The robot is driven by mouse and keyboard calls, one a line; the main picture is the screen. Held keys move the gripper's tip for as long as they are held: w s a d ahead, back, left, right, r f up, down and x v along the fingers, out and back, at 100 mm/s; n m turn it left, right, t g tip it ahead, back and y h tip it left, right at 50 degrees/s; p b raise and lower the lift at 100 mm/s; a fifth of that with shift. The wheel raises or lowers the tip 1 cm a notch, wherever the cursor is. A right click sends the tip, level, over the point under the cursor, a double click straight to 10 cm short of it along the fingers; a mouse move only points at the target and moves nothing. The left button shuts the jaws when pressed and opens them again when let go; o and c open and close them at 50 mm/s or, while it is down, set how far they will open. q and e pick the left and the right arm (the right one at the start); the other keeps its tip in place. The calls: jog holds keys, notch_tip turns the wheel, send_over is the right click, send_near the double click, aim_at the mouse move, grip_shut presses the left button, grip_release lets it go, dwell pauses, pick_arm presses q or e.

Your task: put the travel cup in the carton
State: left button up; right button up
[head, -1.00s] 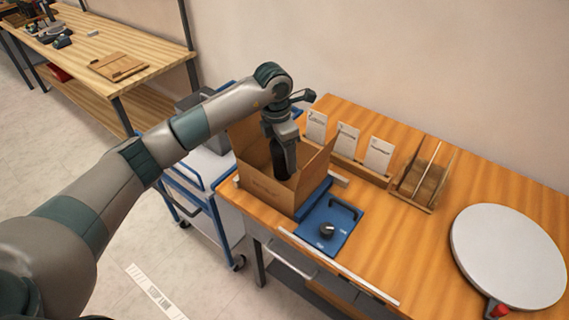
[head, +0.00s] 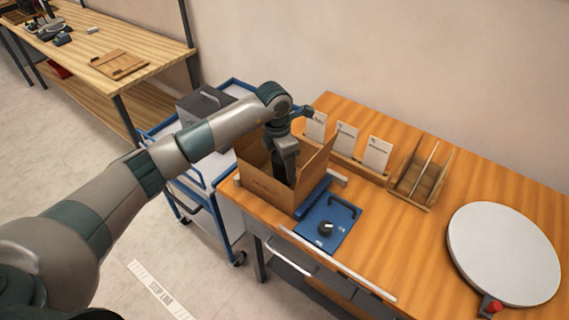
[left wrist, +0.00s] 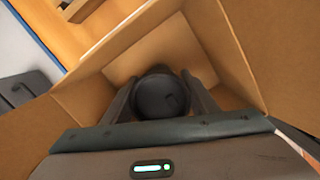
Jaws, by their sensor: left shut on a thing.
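The open carton (head: 268,188) stands on the wooden bench, its flaps spread; its inside walls fill much of the left wrist view (left wrist: 225,45). My left gripper (head: 288,178) points down into the carton, its fingertips hidden by the front wall in the head view. In the left wrist view, the dark travel cup (left wrist: 160,96) sits between the two fingers, which are shut on it. The cup is inside the carton's walls; whether it touches the floor I cannot tell. My right gripper is not in view.
A blue plate with a black knob (head: 325,229) lies right of the carton. Behind are a card stand (head: 345,141) and a wooden rack (head: 420,180). A round white disc (head: 503,252) is at right. A blue-framed cart (head: 206,200) stands left of the bench.

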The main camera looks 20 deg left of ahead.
pick_arm(q)
jog(key=shift+f, duration=0.1)
jog(key=o, duration=0.7)
